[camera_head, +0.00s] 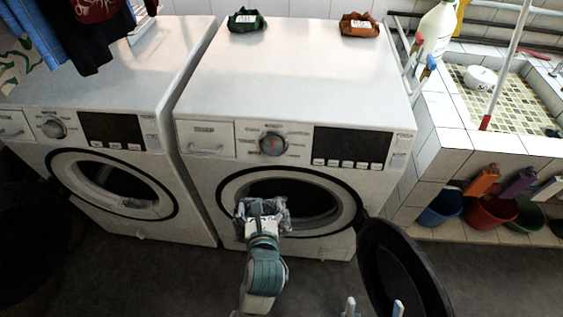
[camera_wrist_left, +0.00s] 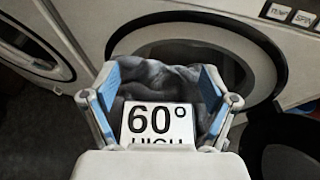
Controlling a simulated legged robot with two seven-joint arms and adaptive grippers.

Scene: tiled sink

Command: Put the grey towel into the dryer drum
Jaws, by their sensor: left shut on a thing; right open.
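The grey towel (camera_wrist_left: 160,78) is a crumpled bundle with a white label reading 60° in front of it. My left gripper (camera_head: 263,213) is shut on it, with the blue-padded fingers (camera_wrist_left: 160,88) on either side of the cloth. The towel (camera_head: 282,217) is in front of the lower left of the right machine's round opening. The dryer drum (camera_head: 312,197) shows as a dark hollow, partly hidden by my left gripper and the towel. Its black round door (camera_head: 405,275) stands swung open to the right. My right gripper (camera_head: 373,306) is open and empty at the bottom edge, mostly out of view.
A second white machine (camera_head: 105,185) stands at the left. A green bundle (camera_head: 246,20) and a brown bundle (camera_head: 360,25) lie on the right machine. Colored buckets (camera_head: 490,212) stand below the tiled sink (camera_head: 505,85). Dark clothes hang at the upper left.

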